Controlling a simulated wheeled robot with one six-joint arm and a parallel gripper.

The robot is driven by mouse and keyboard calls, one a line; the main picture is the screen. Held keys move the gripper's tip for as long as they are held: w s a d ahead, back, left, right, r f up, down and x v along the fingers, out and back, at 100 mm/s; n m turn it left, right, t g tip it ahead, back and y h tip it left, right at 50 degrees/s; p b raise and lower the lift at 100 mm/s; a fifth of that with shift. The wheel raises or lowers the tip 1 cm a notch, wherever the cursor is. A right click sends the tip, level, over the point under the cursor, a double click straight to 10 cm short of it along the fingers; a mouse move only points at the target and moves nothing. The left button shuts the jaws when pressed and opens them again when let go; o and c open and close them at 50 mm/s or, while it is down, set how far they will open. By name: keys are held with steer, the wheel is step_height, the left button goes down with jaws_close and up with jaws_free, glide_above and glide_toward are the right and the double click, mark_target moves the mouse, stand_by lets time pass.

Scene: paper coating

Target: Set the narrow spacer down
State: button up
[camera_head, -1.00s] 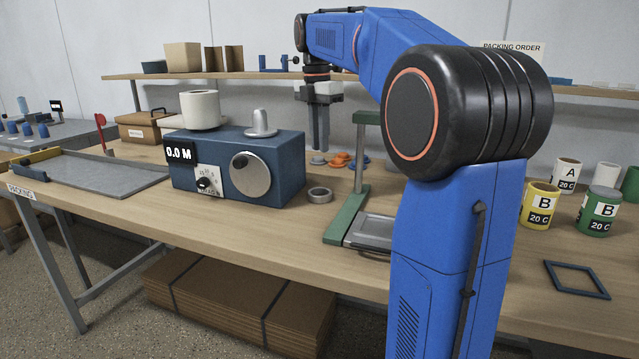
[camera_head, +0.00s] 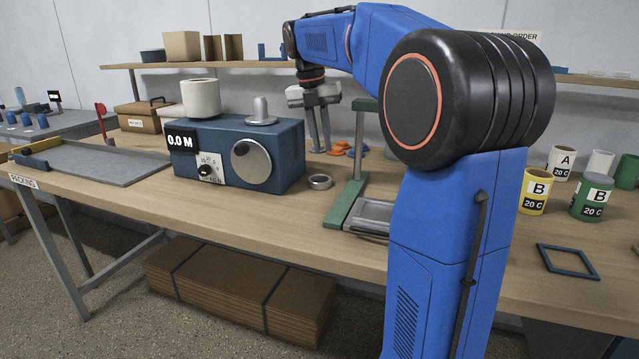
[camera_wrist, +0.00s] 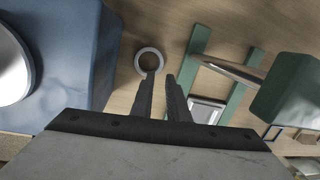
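A short grey ring, which I take to be the narrow spacer (camera_head: 319,182), lies flat on the bench between the blue machine and the green stand. It also shows in the wrist view (camera_wrist: 137,60), just beyond the left fingertip. My gripper (camera_head: 320,151) points down over the bench, above and behind the ring in the head view. In the wrist view its two dark fingers (camera_wrist: 161,76) stand apart with nothing between them. The ring is outside the fingers; the exact height of the fingertips above it cannot be told.
The blue machine (camera_head: 222,172) bears a white roll (camera_head: 201,98) and a metal spindle (camera_head: 261,110). The green stand (camera_head: 350,203) rises right of the ring. Orange pieces (camera_head: 341,148) lie behind. A dark square frame (camera_head: 567,261) and labelled cans (camera_head: 535,190) are at right. Bare bench lies in front.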

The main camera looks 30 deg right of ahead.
mark_target(329, 180)
steer(key=f, duration=0.3)
steer(key=d+f, duration=0.1)
steer(key=f, duration=0.2)
steer(key=d+f, duration=0.1)
steer(key=f, duration=0.3)
steer(key=shift+s, duration=0.2)
jaws_close()
step_height(329, 180, up, 18)
stand_by(0.5)
